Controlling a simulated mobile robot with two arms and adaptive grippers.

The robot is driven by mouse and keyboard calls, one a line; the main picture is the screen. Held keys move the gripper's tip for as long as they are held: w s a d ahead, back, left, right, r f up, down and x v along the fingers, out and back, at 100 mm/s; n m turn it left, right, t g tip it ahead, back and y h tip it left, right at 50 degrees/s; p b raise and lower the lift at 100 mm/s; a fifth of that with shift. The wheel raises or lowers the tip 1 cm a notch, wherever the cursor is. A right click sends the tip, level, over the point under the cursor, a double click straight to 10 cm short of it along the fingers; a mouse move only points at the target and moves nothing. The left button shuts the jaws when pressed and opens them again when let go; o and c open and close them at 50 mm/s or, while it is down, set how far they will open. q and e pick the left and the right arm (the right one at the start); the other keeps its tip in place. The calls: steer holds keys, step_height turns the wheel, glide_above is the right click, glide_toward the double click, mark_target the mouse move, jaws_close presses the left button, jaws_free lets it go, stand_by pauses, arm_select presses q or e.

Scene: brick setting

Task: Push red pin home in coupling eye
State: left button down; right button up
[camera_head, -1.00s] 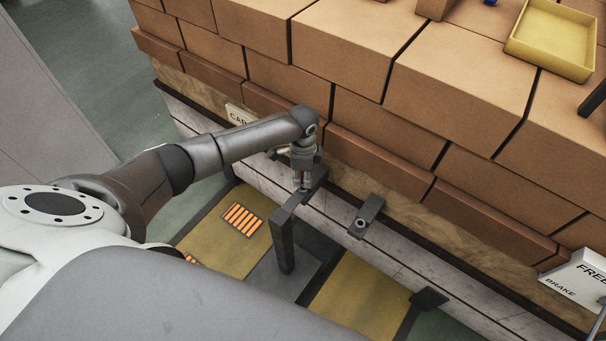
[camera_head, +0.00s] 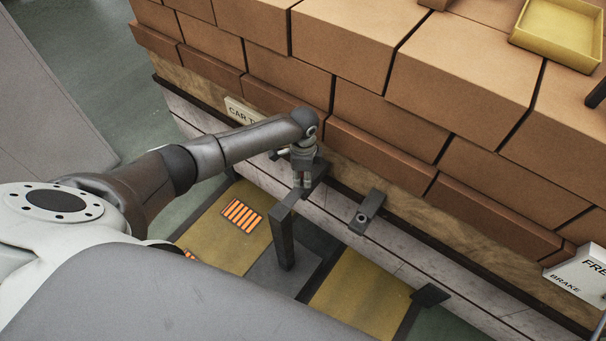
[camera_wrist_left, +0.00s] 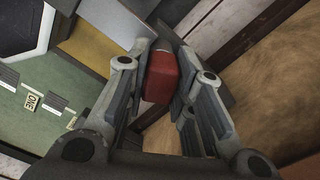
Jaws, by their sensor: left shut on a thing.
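The red pin's head (camera_wrist_left: 160,77) shows as a red block between the two fingers of my left gripper (camera_wrist_left: 162,80) in the left wrist view. The fingers are shut on it. In the head view my left gripper (camera_head: 302,180) points down at the end of the dark grey coupling bar (camera_head: 285,212), beside the car's side rail. The pin is mostly hidden there by the fingers. The coupling eye is hidden under the gripper, and I cannot tell how deep the pin sits. My right gripper is not in view.
Stacked brown bricks (camera_head: 340,110) rise just behind the gripper. A grey bracket with a hole (camera_head: 367,211) is on the rail to the right. A white brake sign (camera_head: 580,274) stands at far right. A yellow tray (camera_head: 558,32) sits on the bricks.

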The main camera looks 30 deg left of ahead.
arm_select(q)
steer(key=shift+f, duration=0.2)
steer(key=c, duration=1.2)
jaws_free()
steer(key=shift+o, duration=0.6)
steer(key=o, duration=0.3)
step_height(320, 180, up, 6)
steer(key=p, duration=0.6)
steer(key=shift+r+p, duration=0.1)
steer(key=shift+p, duration=0.2)
